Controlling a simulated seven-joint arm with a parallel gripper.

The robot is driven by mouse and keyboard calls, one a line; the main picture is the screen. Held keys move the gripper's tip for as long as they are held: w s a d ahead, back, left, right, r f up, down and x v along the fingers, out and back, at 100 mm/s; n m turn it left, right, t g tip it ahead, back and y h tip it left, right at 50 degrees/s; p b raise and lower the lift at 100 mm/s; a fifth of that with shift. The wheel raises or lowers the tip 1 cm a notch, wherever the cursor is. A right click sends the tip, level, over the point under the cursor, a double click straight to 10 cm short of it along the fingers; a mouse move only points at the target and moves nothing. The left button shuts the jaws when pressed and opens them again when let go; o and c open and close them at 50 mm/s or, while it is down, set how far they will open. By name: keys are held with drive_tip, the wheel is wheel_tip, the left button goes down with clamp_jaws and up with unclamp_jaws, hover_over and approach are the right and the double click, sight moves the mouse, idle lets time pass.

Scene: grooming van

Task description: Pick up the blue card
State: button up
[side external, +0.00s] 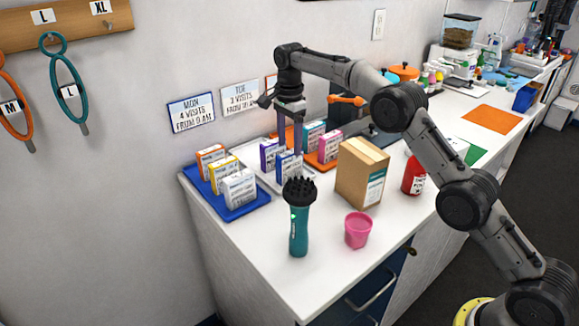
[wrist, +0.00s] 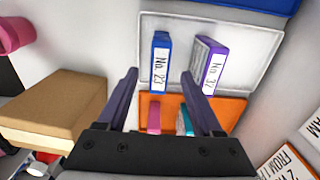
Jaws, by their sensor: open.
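The blue card (side external: 289,166) is an upright blue block with a white label, standing in a pale grey tray (wrist: 262,30). In the wrist view the blue card (wrist: 160,62) reads "No. 23" and stands just beyond the fingertips, roughly centred between them. A purple card (wrist: 209,66) stands to its right in the same tray; it also shows in the side view (side external: 269,154). My gripper (side external: 290,150) points down over the tray. In the wrist view my gripper (wrist: 160,74) is open and empty. Whether a finger touches the blue card cannot be told.
An orange tray (wrist: 231,108) with pink and teal cards is next to the grey tray. A blue tray (side external: 233,213) holds orange, yellow and white cards. A cardboard box (side external: 360,174), teal brush (side external: 299,225), pink cup (side external: 357,231) and red bottle (side external: 413,176) stand nearby.

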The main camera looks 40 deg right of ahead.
sight(290, 163)
wheel_tip(290, 163, down, 7)
drive_tip(key=shift+f, duration=0.15)
idle(0.4)
clamp_jaws()
